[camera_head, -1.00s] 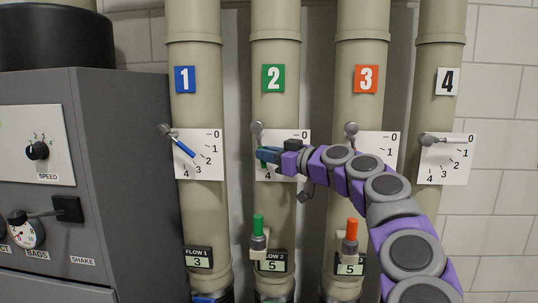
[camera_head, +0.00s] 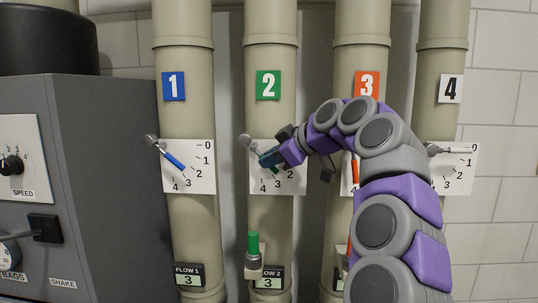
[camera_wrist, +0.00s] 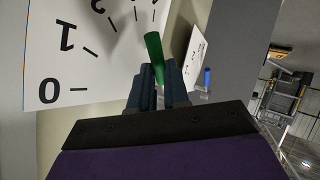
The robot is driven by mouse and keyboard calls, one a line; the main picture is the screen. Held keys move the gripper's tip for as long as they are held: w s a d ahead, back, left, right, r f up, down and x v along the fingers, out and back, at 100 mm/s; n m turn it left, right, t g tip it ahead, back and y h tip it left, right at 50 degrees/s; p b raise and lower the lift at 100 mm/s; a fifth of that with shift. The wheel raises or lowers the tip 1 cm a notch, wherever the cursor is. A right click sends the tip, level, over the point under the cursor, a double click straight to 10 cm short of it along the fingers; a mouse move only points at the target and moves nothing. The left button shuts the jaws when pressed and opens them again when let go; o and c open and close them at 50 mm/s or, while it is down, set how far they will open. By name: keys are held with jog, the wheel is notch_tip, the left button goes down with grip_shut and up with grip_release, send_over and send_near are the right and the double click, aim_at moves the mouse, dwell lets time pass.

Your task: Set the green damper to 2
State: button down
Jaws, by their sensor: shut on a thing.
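The green damper's lever turns on a grey pivot (camera_head: 244,141) at the left of its white scale plate (camera_head: 296,152) on pipe 2. The lever slants down and to the right. My gripper (camera_head: 268,158) is shut on its green handle (camera_head: 276,169), and hides most of the lever and part of the scale. The numbers 2, 3 and 4 show below. In the wrist view the green handle (camera_wrist: 155,45) sticks out between my fingertips (camera_wrist: 159,82). The flow 2 display (camera_head: 267,284) reads 3.
The blue damper handle (camera_head: 174,160) is on the left and the orange one (camera_head: 355,170) is partly behind my arm. The damper on pipe 4 (camera_head: 452,150) lies level at 0. A green-capped fitting (camera_head: 254,250) juts out below. A grey machine (camera_head: 110,190) stands at the left.

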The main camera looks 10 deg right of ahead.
jog(key=shift+d+r+h+p, duration=0.1)
jog(key=shift+r+h+p, duration=0.25)
jog(key=shift+h+p, duration=0.05)
jog(key=c, duration=1.1)
grip_release()
jog(key=shift+w, duration=0.1)
jog(key=p+v, duration=0.2)
jog(key=v, duration=1.5)
jog(key=shift+d+r+p, duration=0.15)
jog(key=shift+r+p, duration=0.15)
jog(key=shift+w, duration=0.1)
